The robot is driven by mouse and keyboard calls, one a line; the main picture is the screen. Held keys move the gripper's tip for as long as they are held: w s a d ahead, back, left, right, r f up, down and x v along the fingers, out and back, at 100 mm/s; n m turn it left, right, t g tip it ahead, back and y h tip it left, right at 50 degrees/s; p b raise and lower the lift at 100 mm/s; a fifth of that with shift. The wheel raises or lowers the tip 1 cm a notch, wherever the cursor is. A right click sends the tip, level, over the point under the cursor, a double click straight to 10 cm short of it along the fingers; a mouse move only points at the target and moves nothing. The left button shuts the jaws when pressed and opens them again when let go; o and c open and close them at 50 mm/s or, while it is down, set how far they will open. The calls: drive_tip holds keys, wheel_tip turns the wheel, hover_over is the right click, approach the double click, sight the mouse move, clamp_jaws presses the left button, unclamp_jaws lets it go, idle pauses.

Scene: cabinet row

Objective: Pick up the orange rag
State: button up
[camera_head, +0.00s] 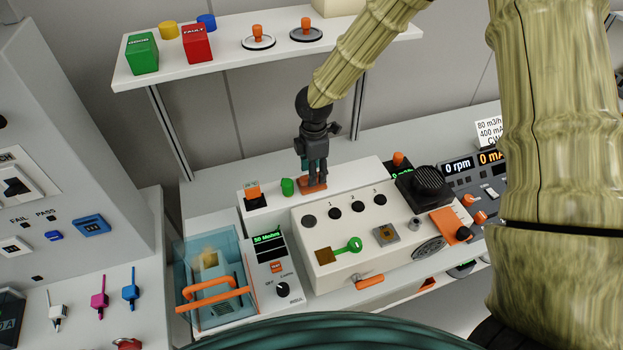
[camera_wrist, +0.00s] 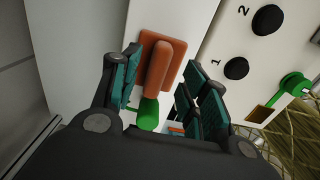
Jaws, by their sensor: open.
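The orange rag (camera_head: 312,186) lies on the white raised ledge behind the sloped panel, its near end showing below my gripper (camera_head: 316,160). In the wrist view the rag (camera_wrist: 177,52) is a flat orange square with a rounded raised fold running along its middle. My gripper (camera_wrist: 157,85) is open there, with one teal-padded finger on each side of the fold. The fold's lower end lies between the fingers. I cannot tell whether the fingertips touch the rag or the ledge.
A small green object (camera_head: 288,187) stands just left of the rag, near the fingers in the wrist view. An orange-topped block (camera_head: 253,194) is farther left. The sloped panel (camera_head: 330,234) with black knobs lies in front; a shelf (camera_head: 232,54) holds boxes above.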

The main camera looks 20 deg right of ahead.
drive_tip(key=shift+w+f, duration=0.15)
drive_tip(key=shift+f, duration=0.4)
drive_tip(key=shift+w+f, duration=0.15)
drive_tip(key=shift+f, duration=0.35)
drive_tip(key=shift+s+f, duration=0.15)
drive_tip(key=shift+s, duration=0.1)
drive_tip(key=shift+f, duration=0.1)
drive_tip(key=shift+w, duration=0.15)
drive_tip(key=shift+c, duration=0.2)
clamp_jaws()
